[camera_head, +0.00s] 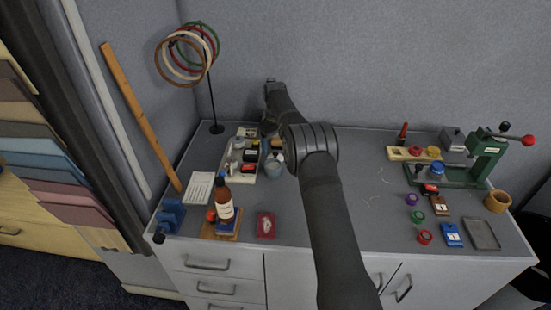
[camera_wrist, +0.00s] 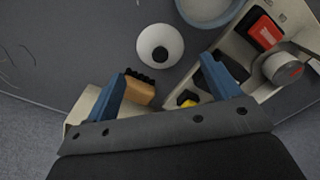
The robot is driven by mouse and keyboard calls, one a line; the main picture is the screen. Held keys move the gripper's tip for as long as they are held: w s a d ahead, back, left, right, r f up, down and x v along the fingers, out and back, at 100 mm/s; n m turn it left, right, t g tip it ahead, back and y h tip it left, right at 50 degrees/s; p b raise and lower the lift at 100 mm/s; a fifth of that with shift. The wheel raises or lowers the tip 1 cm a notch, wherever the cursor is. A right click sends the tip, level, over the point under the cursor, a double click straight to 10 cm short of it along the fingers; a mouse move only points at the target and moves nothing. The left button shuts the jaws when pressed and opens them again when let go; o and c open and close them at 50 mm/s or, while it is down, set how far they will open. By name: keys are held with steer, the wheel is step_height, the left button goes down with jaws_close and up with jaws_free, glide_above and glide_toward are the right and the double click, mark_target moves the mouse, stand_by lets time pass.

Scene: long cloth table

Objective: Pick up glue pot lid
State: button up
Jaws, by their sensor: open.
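A round white lid with a black knob (camera_wrist: 160,45), which looks like the glue pot lid, lies on the grey table top in the wrist view. The pale blue-grey pot (camera_wrist: 206,8) is beside it at the top edge, partly cut off. The pot (camera_head: 273,165) also shows in the head view, left of my arm. My gripper (camera_wrist: 164,72) is open, with its two blue fingers apart and nothing held. In the picture, the lid appears just beyond the fingertips, between their lines. In the head view my arm covers much of this area.
A cream tray (camera_wrist: 237,48) with a red-and-black item (camera_wrist: 264,32) and a grey-white cylinder (camera_wrist: 284,68) lies right of the lid. A wooden brush with black bristles (camera_wrist: 140,90) sits near the left finger. The table is clear left of the lid.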

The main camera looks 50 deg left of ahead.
mark_target(276, 153)
steer(key=f, duration=0.4)
steer(key=shift+d+f, duration=0.2)
steer(key=shift+f, duration=0.15)
steer(key=c, duration=1)
steer(key=shift+c, duration=0.2)
steer(key=shift+r, duration=0.2)
